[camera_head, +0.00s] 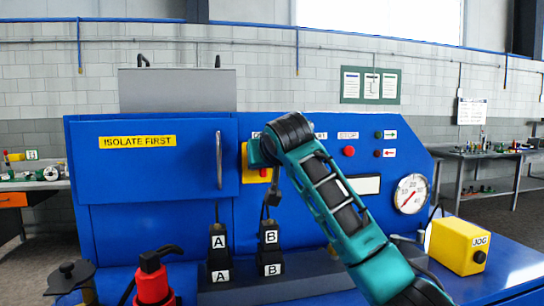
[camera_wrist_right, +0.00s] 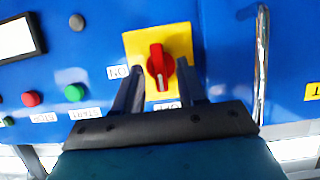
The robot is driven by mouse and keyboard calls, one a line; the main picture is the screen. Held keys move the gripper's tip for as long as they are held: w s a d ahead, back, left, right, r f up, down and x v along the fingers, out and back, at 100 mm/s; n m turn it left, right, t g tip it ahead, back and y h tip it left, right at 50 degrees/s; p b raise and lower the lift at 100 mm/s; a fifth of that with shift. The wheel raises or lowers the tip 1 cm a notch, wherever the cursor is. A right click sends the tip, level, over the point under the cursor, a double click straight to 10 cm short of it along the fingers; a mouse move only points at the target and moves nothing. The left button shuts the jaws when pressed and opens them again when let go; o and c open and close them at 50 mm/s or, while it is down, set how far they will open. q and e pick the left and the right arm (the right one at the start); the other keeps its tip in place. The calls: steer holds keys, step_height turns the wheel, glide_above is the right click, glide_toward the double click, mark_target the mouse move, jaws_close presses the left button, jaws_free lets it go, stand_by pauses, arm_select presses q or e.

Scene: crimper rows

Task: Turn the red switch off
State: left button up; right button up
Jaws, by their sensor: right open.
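The red switch (camera_wrist_right: 160,67) is a rotary handle on a yellow plate (camera_wrist_right: 143,42) on the blue panel. In the right wrist view its handle stands nearly upright, with a white mark at its lower end. In the head view, my right arm covers much of the yellow plate (camera_head: 246,174), and only a little red shows. My right gripper (camera_wrist_right: 160,72) is open, its two dark fingers on either side of the lower part of the handle in the picture. I cannot tell whether they touch it. My left gripper is not in view.
A tall door handle (camera_head: 219,160) stands out left of the switch. Black blocks marked A (camera_head: 219,242) and B (camera_head: 270,238) and a red black-topped object (camera_head: 153,283) stand in front. A yellow JOG box (camera_head: 458,246) and gauge (camera_head: 411,193) are at the right.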

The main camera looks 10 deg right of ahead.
steer(key=b+v, duration=0.1)
steer(key=v, duration=1)
steer(key=shift+s, duration=0.3)
